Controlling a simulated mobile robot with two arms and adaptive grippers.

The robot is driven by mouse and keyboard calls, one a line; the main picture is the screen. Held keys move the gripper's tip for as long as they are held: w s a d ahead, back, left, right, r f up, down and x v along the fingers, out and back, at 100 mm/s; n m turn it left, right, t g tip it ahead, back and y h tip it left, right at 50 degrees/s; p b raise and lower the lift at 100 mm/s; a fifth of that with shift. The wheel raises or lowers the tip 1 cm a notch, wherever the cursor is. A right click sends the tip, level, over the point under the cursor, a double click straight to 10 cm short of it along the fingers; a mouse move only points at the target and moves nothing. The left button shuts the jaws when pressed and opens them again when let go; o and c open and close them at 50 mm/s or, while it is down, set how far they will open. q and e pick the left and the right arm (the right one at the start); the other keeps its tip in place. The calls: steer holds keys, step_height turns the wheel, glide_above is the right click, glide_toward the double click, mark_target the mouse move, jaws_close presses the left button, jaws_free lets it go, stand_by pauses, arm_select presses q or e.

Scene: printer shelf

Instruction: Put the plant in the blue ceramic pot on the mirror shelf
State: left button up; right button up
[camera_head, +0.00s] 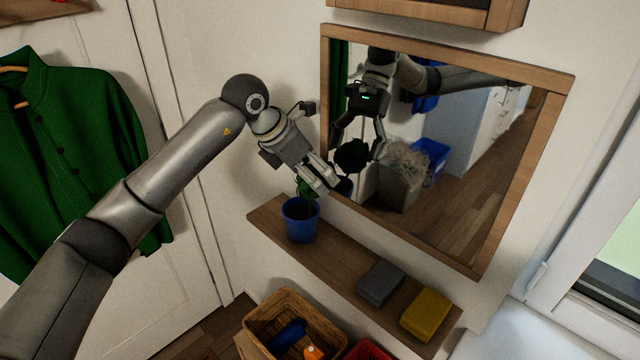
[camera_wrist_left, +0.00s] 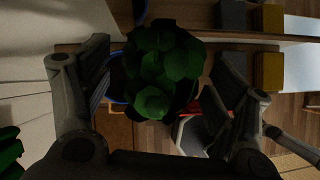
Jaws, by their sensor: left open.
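The blue ceramic pot (camera_head: 300,222) stands upright near the left end of the wooden mirror shelf (camera_head: 340,262). The green leafy plant (camera_head: 304,187) shows only in part in the head view, just above and behind the pot's rim, by my left fingertips. In the left wrist view the plant (camera_wrist_left: 160,70) fills the middle between my spread fingers, with a visible gap on each side. The pot's blue rim (camera_wrist_left: 117,72) shows partly behind it. My left gripper (camera_head: 320,178) is open, pointing down above the pot. My right gripper is not in view.
The framed mirror (camera_head: 450,160) hangs close beside my left gripper and reflects it with a dark round shape between its fingers. A grey block (camera_head: 380,282) and a yellow block (camera_head: 426,313) lie further right on the shelf. A wicker basket (camera_head: 262,318) stands below.

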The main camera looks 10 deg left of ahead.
arm_select(q)
steer(key=b+v, duration=0.1)
steer(key=v, duration=0.7)
steer(key=shift+b, duration=0.3)
steer(key=shift+f, duration=0.1)
